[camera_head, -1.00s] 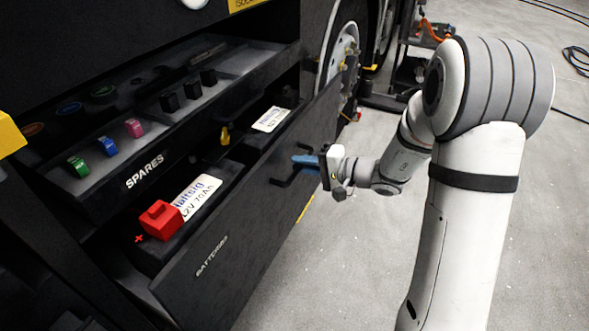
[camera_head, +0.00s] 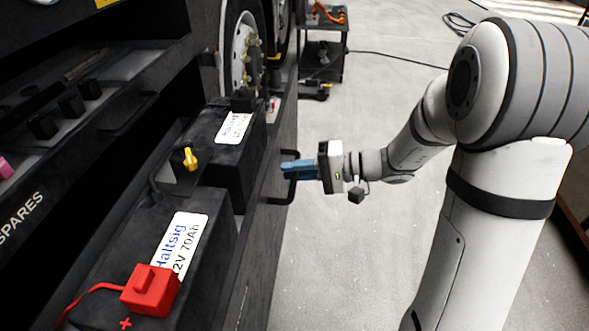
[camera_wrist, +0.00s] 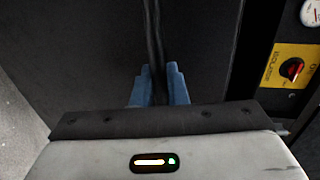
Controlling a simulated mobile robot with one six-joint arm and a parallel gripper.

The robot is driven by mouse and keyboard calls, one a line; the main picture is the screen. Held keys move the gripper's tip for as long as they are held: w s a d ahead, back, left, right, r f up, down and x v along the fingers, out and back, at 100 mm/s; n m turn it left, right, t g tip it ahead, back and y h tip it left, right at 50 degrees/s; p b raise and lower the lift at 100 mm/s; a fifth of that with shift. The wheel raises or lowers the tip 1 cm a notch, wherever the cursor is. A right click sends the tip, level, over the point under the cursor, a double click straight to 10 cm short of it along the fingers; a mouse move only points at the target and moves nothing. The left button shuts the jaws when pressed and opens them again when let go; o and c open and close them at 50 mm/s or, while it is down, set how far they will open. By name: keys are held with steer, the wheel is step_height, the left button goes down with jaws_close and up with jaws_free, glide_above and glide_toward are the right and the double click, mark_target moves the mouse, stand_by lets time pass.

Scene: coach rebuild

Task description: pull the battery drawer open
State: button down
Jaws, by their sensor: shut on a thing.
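The battery drawer stands well out from the coach, with its dark front panel (camera_head: 281,150) on the right in the head view. Two black batteries lie in it, a near one (camera_head: 120,235) with a red terminal cap (camera_head: 151,290) and a far one (camera_head: 215,165). My gripper (camera_head: 290,169) is at the outer face of the front panel. Its blue fingers are shut on the black bar handle (camera_head: 283,200). In the wrist view the fingers (camera_wrist: 158,88) close on either side of the dark handle bar (camera_wrist: 153,40).
The spares tray (camera_head: 60,125) lies left of the drawer. A coach wheel (camera_head: 243,50) is beyond the drawer's far end. A black cart (camera_head: 322,60) stands at the back. Grey floor is clear around my arm. A yellow-labelled red switch (camera_wrist: 291,70) shows in the wrist view.

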steer(key=c, duration=1.5)
jaws_free()
steer(key=shift+c, duration=0.2)
steer(key=shift+d, duration=0.15)
steer(key=p+v, duration=0.1)
steer(key=v, duration=0.6)
steer(key=shift+d, duration=0.35)
steer(key=shift+s+r, duration=0.15)
steer(key=s+d+r+n+g+h+p, duration=0.1)
steer(key=s+d+r+g+h+p, duration=0.15)
steer(key=s+r+h+p, duration=0.8)
steer(key=s+d+r+t+h+p, duration=0.2)
steer(key=d+r+p, duration=0.1)
steer(key=r+p, duration=0.3)
steer(key=s+d+r+t+h+p, duration=0.2)
steer(key=d+r+h+p, duration=0.1)
steer(key=r+p, duration=0.3)
steer(key=shift+s+d+p, duration=0.2)
steer(key=shift+d+p, duration=0.25)
steer(key=shift+d, duration=0.3)
